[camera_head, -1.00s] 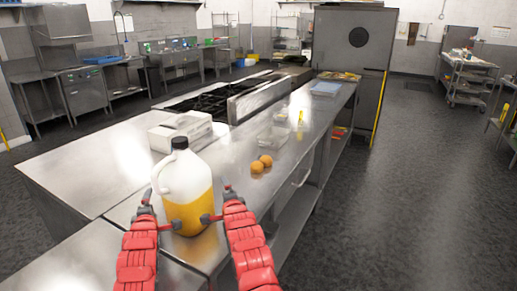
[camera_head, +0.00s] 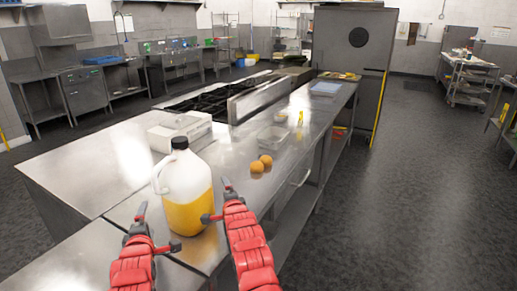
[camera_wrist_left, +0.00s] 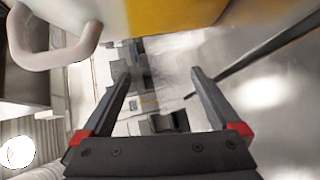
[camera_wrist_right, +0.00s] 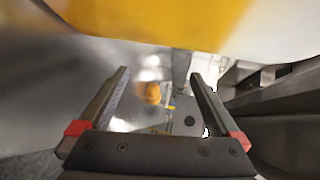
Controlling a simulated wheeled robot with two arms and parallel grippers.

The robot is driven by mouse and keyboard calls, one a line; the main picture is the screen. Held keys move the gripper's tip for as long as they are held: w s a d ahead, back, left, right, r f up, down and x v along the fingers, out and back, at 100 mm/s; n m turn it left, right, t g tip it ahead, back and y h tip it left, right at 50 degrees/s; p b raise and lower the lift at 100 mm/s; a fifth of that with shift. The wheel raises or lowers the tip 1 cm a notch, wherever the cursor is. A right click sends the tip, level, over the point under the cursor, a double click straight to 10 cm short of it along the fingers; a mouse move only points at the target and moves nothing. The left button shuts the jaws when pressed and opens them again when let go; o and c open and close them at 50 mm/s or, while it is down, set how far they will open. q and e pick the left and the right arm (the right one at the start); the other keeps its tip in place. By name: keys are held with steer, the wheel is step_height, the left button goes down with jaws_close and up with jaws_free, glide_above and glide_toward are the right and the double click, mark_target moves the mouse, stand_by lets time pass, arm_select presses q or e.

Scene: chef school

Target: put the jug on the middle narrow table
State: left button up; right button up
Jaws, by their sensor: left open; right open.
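The jug (camera_head: 188,190) is white above and amber below, with a black cap and a side handle. It stands upright on the narrow steel table (camera_head: 226,158) in the head view. My left gripper (camera_head: 158,226) is open, in front and to the left of the jug, apart from it. My right gripper (camera_head: 217,200) is open at the jug's right side; I cannot tell if it touches. The jug's body also shows at the top of the left wrist view (camera_wrist_left: 170,15) and the right wrist view (camera_wrist_right: 160,20). Nothing lies between either pair of fingers.
Two oranges (camera_head: 261,164) lie right of the jug. A white box (camera_head: 179,131) stands behind it, and clear containers (camera_head: 271,138) sit further along the table. A stove (camera_head: 215,97) is at the back left. Open floor (camera_head: 400,190) lies to the right.

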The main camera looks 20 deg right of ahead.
arm_select(q)
steer(key=shift+v, duration=0.85)
arm_select(e)
steer(key=shift+s+a, duration=0.1)
steer(key=v, duration=1.1)
steer(key=shift+s, duration=0.35)
arm_select(q)
steer(key=shift+f, duration=0.1)
